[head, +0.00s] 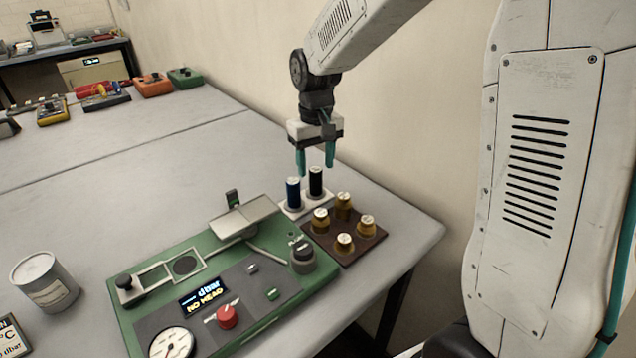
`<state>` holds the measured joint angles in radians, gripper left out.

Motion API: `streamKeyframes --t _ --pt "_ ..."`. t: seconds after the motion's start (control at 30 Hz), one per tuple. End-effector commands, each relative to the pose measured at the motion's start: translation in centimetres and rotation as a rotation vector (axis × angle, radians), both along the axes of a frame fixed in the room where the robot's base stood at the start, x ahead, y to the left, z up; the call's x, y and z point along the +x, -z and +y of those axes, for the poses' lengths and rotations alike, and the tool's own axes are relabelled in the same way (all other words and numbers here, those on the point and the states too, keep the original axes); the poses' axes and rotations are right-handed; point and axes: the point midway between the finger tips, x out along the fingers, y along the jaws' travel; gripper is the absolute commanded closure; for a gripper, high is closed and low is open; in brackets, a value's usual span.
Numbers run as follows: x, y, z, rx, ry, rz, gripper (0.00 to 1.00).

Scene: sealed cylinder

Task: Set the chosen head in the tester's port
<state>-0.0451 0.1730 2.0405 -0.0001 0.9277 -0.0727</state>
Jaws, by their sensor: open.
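The green tester (215,285) sits on the table with a round dial, a red knob and a small screen that reads "NO HEAD". A dark round opening (186,265) shows in its upper left part; I cannot tell if it is the port. Several brass heads (344,243) stand on a brown tray (355,258).
A grey can (44,281) stands left of the tester, with a sign (14,337) in the lower left corner. Several coloured devices (153,85) lie at the table's far end. A wall runs close behind my gripper. The middle of the table is clear.

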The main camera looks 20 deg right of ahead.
Motion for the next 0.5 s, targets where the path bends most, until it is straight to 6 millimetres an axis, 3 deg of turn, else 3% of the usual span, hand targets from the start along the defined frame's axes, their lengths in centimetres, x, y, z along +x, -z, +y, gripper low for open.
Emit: streamKeyframes --t 0.3,0.5 --pt "-0.1 4.4 0.1 0.0 0.001 0.004 0.46" --pt "-0.1 5.9 0.2 0.0 0.0 0.002 0.46"
